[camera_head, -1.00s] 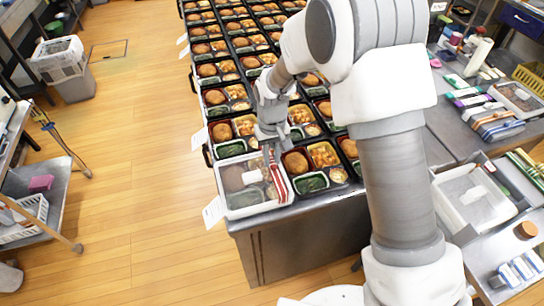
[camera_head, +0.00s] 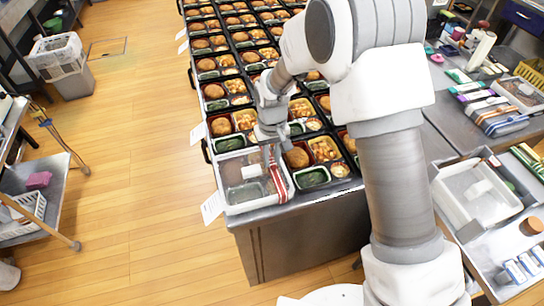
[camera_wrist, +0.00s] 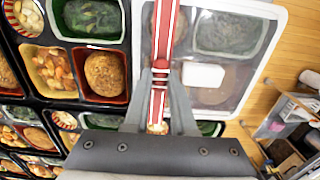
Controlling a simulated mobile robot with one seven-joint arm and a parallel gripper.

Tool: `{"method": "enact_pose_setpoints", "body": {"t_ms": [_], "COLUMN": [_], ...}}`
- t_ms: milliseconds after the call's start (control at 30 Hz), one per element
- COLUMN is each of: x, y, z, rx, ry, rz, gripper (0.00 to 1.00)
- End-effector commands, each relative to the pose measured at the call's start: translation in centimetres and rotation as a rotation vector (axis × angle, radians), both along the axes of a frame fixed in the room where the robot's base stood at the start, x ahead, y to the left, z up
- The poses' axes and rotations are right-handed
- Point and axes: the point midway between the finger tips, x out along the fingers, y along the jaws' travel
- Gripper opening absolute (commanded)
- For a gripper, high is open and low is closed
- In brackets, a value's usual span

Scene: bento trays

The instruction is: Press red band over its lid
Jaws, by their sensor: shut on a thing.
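The red band (camera_wrist: 163,30) is a red strip with white stripes. My gripper (camera_wrist: 160,76) is shut on it, with band showing on both sides of the fingers. The band runs along one side of the lid (camera_wrist: 262,62), a translucent cover with a white rim. In the head view, the lid (camera_head: 236,172) is over the nearest left bento tray at the table corner. The band (camera_head: 277,183) lies lengthwise near the lid's right edge, with my gripper (camera_head: 268,148) at its far part. I cannot tell whether the band touches the lid all along.
Open bento trays (camera_head: 322,150) fill the table beside and behind the lidded one. A white label (camera_wrist: 203,76) is on the lid. A side counter (camera_head: 450,120) with packs and a clear bin (camera_head: 475,195) stands at right. Open floor (camera_head: 145,190) is at left.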

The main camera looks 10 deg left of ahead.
Motion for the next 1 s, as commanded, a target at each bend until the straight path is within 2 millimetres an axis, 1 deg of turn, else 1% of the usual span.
{"method": "enact_pose_setpoints", "body": {"t_ms": [933,967,1000], "x": [0.01,0.01,0.00], "y": [0.01,0.01,0.00], "z": [-0.28,-0.28,-0.28], "rx": [0.000,0.000,0.000], "ry": [0.000,0.000,0.000], "rz": [0.000,0.000,0.000], "gripper": [0.00,0.27,0.34]}}
